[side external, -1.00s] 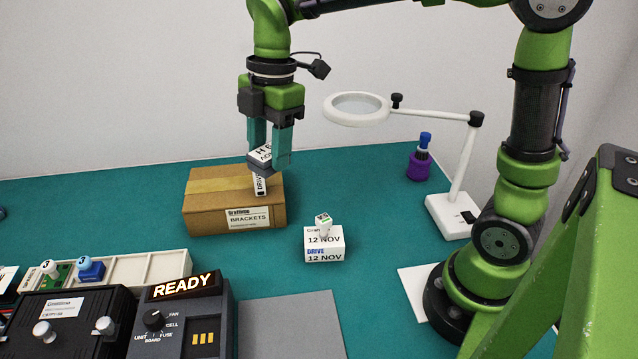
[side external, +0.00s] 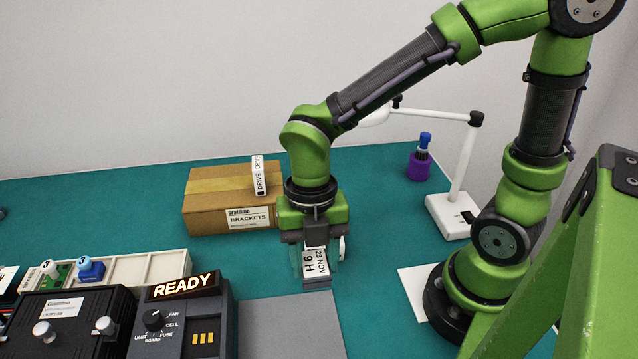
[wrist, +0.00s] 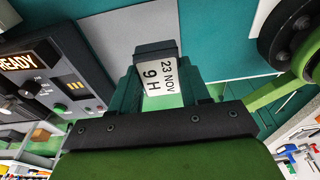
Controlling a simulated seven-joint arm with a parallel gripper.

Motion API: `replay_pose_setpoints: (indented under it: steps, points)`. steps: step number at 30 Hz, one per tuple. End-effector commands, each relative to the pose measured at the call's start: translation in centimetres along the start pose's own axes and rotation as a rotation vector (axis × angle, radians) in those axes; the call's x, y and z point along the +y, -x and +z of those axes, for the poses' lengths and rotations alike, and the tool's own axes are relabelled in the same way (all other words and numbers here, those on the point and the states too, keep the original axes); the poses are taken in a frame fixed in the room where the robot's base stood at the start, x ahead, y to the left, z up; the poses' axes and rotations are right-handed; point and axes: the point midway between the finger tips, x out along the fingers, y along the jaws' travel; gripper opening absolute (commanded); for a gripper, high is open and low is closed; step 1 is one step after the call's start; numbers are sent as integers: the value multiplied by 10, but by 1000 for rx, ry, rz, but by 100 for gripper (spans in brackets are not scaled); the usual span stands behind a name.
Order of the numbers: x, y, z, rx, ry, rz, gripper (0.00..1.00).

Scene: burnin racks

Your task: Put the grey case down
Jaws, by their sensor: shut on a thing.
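The grey case (side external: 316,266) is held between the teal fingers of my gripper (side external: 314,274). Its white label reads 23 NOV, 9 H and faces the side camera, with the text turned on its side. In the wrist view the case (wrist: 156,50) sits between the fingers, its dark end sticking out past them. My gripper points down near the far edge of a grey mat (side external: 290,320). I cannot tell whether the case touches anything below.
A brackets carton (side external: 212,218) stands behind to the left, with a white DRIVE-labelled piece (side external: 259,176) on it. The READY tester (side external: 180,320) and a pale tray (side external: 150,268) are at left. A magnifier stand (side external: 455,215) and purple holder (side external: 419,167) are at right.

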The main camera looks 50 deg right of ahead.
Motion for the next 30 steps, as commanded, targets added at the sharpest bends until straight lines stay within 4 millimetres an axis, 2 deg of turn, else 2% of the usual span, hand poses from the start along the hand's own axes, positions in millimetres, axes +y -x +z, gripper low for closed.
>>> replay_pose_setpoints:
  steps: [1,10,21,24,30]
  points:
    - [-1,-10,1,5,1,-4,14]
    - [0,-56,7,5,1,-3,14]
    - [0,-100,14,3,0,-2,14]
    - [0,-106,16,0,0,0,14]
    - [1,-106,16,-1,-2,2,14]
